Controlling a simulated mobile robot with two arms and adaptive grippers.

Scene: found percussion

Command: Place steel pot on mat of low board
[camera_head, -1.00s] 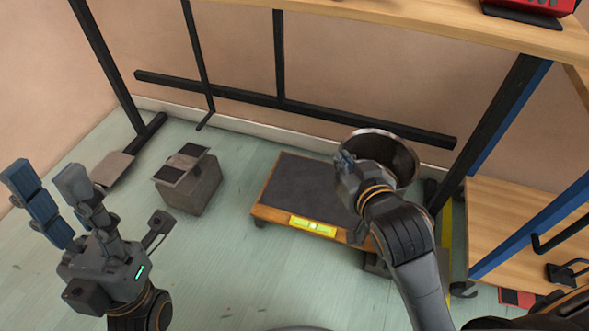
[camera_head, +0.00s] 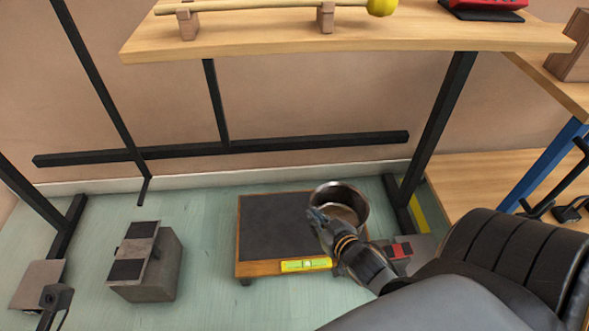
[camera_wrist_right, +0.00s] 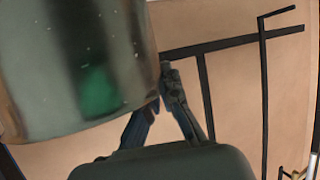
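The steel pot (camera_head: 350,194) is round and shiny, with its open top up, at the right side of the low board. My right gripper (camera_head: 318,217) is shut on the near left side of the pot; in the right wrist view the pot's wall (camera_wrist_right: 70,70) fills the upper left beside the fingers (camera_wrist_right: 160,105). The low board (camera_head: 262,268) has a wooden edge and a dark mat (camera_head: 270,225). The pot overlaps the board's right edge in the head view; I cannot tell whether it touches the mat. My left gripper's fingers are out of view.
A yellow spirit level (camera_head: 306,264) is on the board's front edge. A grey block (camera_head: 150,268) with dark pads stands on the floor to the left. Black frame legs (camera_head: 437,125) and a wooden shelf (camera_head: 350,32) stand behind. The mat's left part is clear.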

